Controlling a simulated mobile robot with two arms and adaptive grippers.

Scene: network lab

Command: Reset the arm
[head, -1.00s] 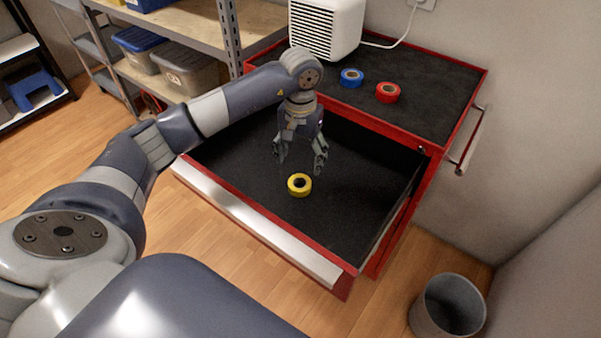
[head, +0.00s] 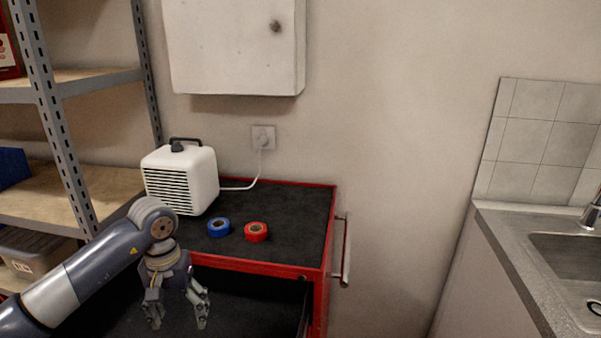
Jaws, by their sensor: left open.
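My left arm comes in from the lower left. My left gripper (head: 178,312) is open and empty, pointing down over the open drawer (head: 250,308) of the red tool cabinet (head: 325,255). Its two fingers are apart and touch nothing that I can see. The drawer's front part is cut off by the bottom edge of the view. The yellow tape roll seen in the drawer earlier is out of view now. My right gripper is not in view.
A blue tape roll (head: 218,227) and a red tape roll (head: 256,232) lie on the cabinet top beside a white heater (head: 181,178). A metal shelf (head: 75,190) stands left. A white wall box (head: 235,45) hangs above. A sink (head: 572,265) is at right.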

